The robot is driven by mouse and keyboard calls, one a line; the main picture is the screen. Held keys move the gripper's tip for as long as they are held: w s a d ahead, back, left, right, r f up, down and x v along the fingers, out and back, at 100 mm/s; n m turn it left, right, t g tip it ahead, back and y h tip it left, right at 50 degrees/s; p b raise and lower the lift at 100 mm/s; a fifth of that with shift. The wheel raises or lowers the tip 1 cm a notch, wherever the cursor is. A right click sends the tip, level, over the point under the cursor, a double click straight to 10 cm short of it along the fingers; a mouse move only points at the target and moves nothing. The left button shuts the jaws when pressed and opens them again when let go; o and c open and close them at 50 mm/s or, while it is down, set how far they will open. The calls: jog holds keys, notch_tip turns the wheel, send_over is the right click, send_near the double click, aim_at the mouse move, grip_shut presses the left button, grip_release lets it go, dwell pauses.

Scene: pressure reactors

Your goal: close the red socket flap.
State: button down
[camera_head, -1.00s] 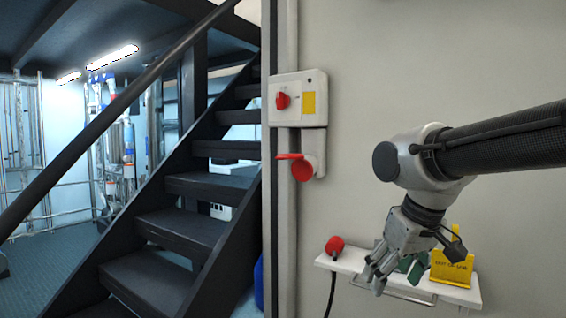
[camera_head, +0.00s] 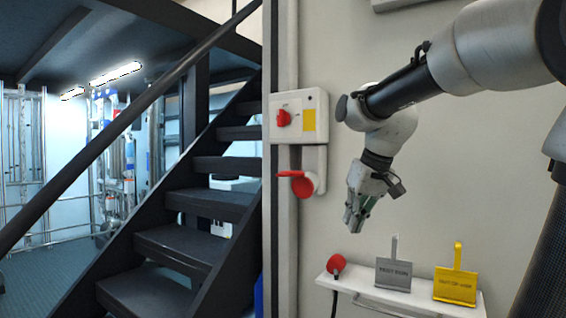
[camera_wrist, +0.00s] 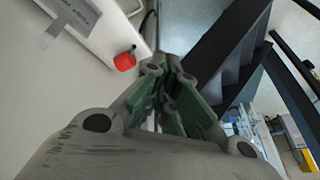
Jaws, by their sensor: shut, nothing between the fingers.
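The red socket flap (camera_head: 293,173) sticks out level to the left from the top of the socket, so it is raised. The round red socket face (camera_head: 304,187) shows below it, on a white housing under the switch box. My gripper (camera_head: 353,228) points downward in front of the wall, to the right of and lower than the socket, apart from it. Its fingers are together and empty. In the wrist view my gripper (camera_wrist: 172,75) shows green-padded fingers close together. The flap is not seen in the wrist view.
A white switch box (camera_head: 298,116) with a red knob is above the socket. A wall shelf (camera_head: 415,303) holds a red plug (camera_head: 336,264), a grey tag (camera_head: 393,273) and a yellow tag (camera_head: 456,285). Dark stairs (camera_head: 200,205) stand left of the wall edge.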

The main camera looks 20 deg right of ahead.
jog(key=w+a+r+n+t+y, duration=0.1)
jog(key=w+r+n+y, duration=0.1)
jog(key=w+r, duration=0.8)
jog(key=w+a+r+n+t+y, duration=0.1)
jog(key=a+r+n, duration=0.2)
jog(key=r, duration=0.4)
jog(key=w+a+r+n+y, duration=0.1)
jog(key=w+a+r+n, duration=0.15)
jog(key=r, duration=0.35)
send_over(283, 174)
jog(key=shift+n, duration=0.45)
notch_tip(283, 174, down, 6)
jog(key=shift+f, duration=0.15)
notch_tip(283, 174, down, 2)
jog(key=shift+f, duration=1)
jog(key=shift+f, duration=0.1)
